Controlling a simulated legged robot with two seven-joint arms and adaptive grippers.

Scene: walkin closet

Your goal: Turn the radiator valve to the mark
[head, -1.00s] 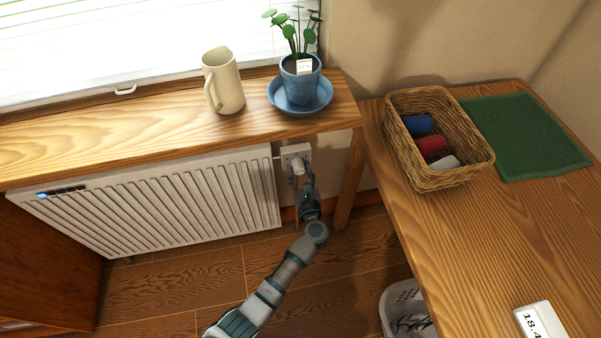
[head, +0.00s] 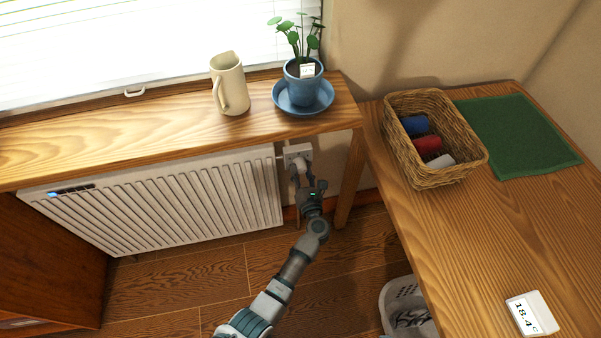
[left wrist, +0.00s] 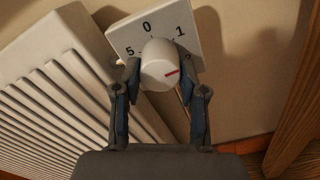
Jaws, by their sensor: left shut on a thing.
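The white round valve knob (left wrist: 158,58) sits on a square white dial plate (left wrist: 150,22); they also show in the head view as knob (head: 299,164) and plate (head: 298,151). In the left wrist view, 0 is at the top, 1 at upper right and 5 at left. The knob's red line points right and slightly up, below the 1. My left gripper (left wrist: 160,72) is shut on the knob, one finger on each side; it shows in the head view (head: 310,183). The fingers hide lower parts of the dial. My right gripper is out of view.
The white radiator (head: 160,200) is left of the valve, under a wooden sill (head: 100,140) bearing a cream jug (head: 232,80) and potted plant (head: 304,88). A sill leg (head: 350,182) stands close right. A wooden table (head: 450,225) holds a basket (head: 440,175) and display (head: 531,314).

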